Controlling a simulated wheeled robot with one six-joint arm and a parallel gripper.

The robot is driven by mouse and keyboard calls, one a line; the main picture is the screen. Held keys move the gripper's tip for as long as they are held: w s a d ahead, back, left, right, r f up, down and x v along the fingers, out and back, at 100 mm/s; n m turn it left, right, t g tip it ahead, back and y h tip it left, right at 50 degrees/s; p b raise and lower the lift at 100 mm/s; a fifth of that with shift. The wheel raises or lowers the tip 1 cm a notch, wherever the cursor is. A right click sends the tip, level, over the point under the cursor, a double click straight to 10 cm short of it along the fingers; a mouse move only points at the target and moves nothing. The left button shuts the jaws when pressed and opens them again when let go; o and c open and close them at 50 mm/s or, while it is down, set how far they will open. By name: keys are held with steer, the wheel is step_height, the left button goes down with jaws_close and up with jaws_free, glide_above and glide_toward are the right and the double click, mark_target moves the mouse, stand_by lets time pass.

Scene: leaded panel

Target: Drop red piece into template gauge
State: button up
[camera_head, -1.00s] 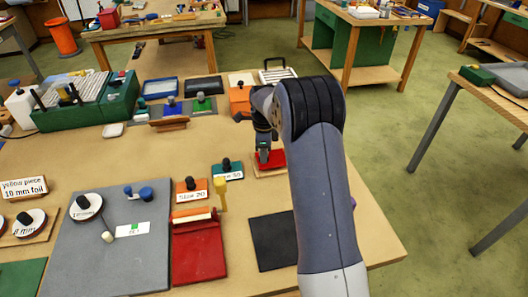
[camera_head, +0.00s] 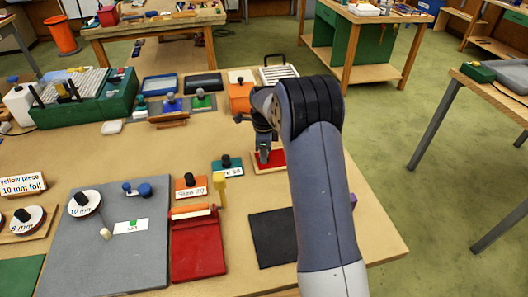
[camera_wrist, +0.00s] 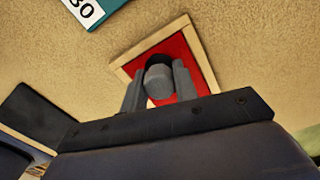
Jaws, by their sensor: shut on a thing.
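A flat red area (camera_head: 279,158) lies inside a pale wooden frame (camera_head: 269,169) on the bench. In the wrist view the red surface (camera_wrist: 197,74) fills the frame (camera_wrist: 144,44), which looks tilted. My gripper (camera_head: 264,154) is directly over it, pointing down. In the wrist view my gripper (camera_wrist: 159,82) is shut on a grey knob with a dark top (camera_wrist: 159,66), near the middle of the red area. The knob's base is hidden, so I cannot tell if it is joined to the red surface or whether the red rests on the frame's floor.
A teal block (camera_head: 227,166) and an orange block (camera_head: 190,188) with black knobs stand to the left. A red mat (camera_head: 198,250), a black mat (camera_head: 272,240) and a grey board (camera_head: 70,255) lie nearer. The bench's right edge is close.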

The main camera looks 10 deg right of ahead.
steer(key=o, duration=1)
steer(key=shift+r, duration=0.1)
step_height(320, 180, up, 11)
steer(key=shift+f+b, duration=0.15)
steer(key=shift+b, duration=0.45)
step_height(320, 180, down, 10)
steer(key=shift+f+p, duration=0.25)
steer(key=shift+p, duration=0.4)
steer(key=shift+r, duration=0.15)
